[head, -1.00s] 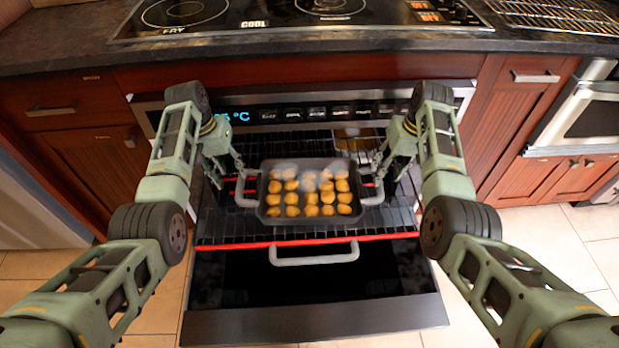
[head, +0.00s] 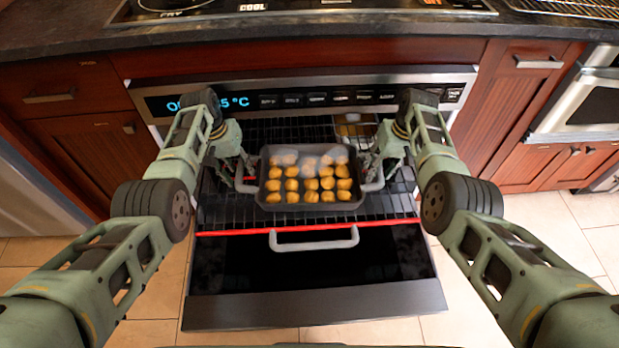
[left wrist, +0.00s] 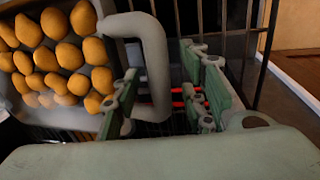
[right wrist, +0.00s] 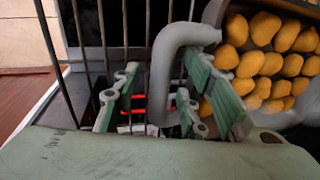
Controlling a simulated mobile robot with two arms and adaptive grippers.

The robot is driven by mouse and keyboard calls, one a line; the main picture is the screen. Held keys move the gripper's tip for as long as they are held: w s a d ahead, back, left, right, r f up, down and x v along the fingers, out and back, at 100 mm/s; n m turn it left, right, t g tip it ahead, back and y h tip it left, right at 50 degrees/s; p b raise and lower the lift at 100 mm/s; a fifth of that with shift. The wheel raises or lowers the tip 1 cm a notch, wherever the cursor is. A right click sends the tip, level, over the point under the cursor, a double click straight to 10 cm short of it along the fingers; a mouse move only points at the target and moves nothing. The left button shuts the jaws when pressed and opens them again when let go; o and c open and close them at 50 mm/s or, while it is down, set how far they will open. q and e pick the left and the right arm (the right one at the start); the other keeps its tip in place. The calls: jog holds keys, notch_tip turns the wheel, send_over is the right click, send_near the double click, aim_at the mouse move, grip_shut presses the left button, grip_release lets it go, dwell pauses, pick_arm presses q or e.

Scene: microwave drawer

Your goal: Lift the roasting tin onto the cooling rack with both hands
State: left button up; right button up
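The dark roasting tin (head: 311,202) sits on the oven rack, full of round golden pieces and with a grey handle at each end. My left gripper (head: 244,168) is at the tin's left handle. In the left wrist view its open fingers (left wrist: 162,85) stand on either side of that handle (left wrist: 152,50), apart from each other. My right gripper (head: 376,165) is at the right handle. In the right wrist view its open fingers (right wrist: 165,85) straddle that handle (right wrist: 165,55). The cooling rack (head: 572,9) shows partly on the counter at the top right.
The oven door (head: 315,305) is lowered, with a grey handle bar (head: 314,245) in front of the tin. The oven rack (head: 225,215) has a red front edge. The stove's control panel (head: 340,98) and dark counter (head: 60,38) lie behind, above the tin.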

pick_arm(q)
jog(key=shift+d+f, duration=0.1)
jog(key=shift+f, duration=0.45)
pick_arm(e)
jog(key=shift+a+f, duration=0.1)
jog(key=shift+f, duration=0.45)
pick_arm(q)
grip_shut()
pick_arm(e)
grip_shut()
